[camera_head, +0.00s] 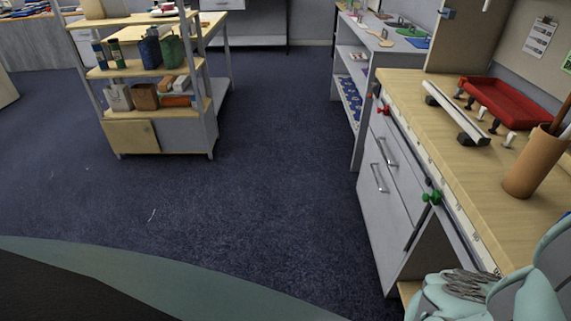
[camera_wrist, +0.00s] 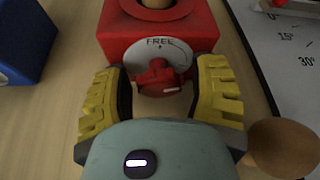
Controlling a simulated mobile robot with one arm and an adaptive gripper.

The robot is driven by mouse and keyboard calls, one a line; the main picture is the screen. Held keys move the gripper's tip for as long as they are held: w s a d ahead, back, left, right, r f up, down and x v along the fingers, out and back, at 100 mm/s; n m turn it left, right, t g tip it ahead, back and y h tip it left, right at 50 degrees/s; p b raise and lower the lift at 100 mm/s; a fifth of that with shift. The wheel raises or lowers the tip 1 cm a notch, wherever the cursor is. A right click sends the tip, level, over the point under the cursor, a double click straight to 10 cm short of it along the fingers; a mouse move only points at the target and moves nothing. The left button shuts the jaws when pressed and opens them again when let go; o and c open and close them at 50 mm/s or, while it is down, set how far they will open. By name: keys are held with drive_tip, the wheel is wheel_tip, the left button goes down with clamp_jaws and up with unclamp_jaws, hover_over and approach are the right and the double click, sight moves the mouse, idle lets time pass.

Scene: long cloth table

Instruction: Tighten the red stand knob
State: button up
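The red stand (camera_wrist: 112,30) is in the wrist view at the top middle. Its front has a pale round dial (camera_wrist: 160,46) marked FREE. The red knob (camera_wrist: 156,76) sits on the dial, with a small white mark toward its lower right. My gripper (camera_wrist: 160,73) is open, with one yellow-padded finger on the left of the knob and one on the right. Narrow gaps seem to show between knob and fingers; contact cannot be told for sure. I cannot make out the stand or the fingertips in the head view.
In the wrist view, a blue block (camera_wrist: 25,40) is left, an angle-marked board (camera_wrist: 285,60) right and a brown rounded object (camera_wrist: 283,148) lower right. In the head view, a red tray (camera_head: 510,103) and a brown holder (camera_head: 533,165) stand on the bench (camera_head: 437,125).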

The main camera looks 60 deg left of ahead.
drive_tip(key=c, duration=0.9)
drive_tip(key=shift+r+p, duration=0.2)
drive_tip(key=shift+p, duration=0.75)
drive_tip(key=shift+c, duration=0.2)
drive_tip(key=shift+r+m+y+p, duration=0.1)
drive_tip(key=shift+m+y+p, duration=0.2)
drive_tip(key=shift+p, duration=0.1)
drive_tip(key=m+p, duration=0.1)
drive_tip(key=p, duration=0.2)
drive_tip(key=shift+r+t+y+p, duration=0.15)
drive_tip(key=shift+t+y+p, duration=0.25)
drive_tip(key=shift+d+m+p, duration=0.1)
drive_tip(key=shift+m+p, duration=0.4)
drive_tip(key=shift+p, duration=0.5)
drive_tip(key=shift+f+m+t+y+p, duration=0.35)
drive_tip(key=shift+m+t+y+p, duration=0.25)
drive_tip(key=shift+p, duration=0.25)
drive_tip(key=shift+m, duration=0.3)
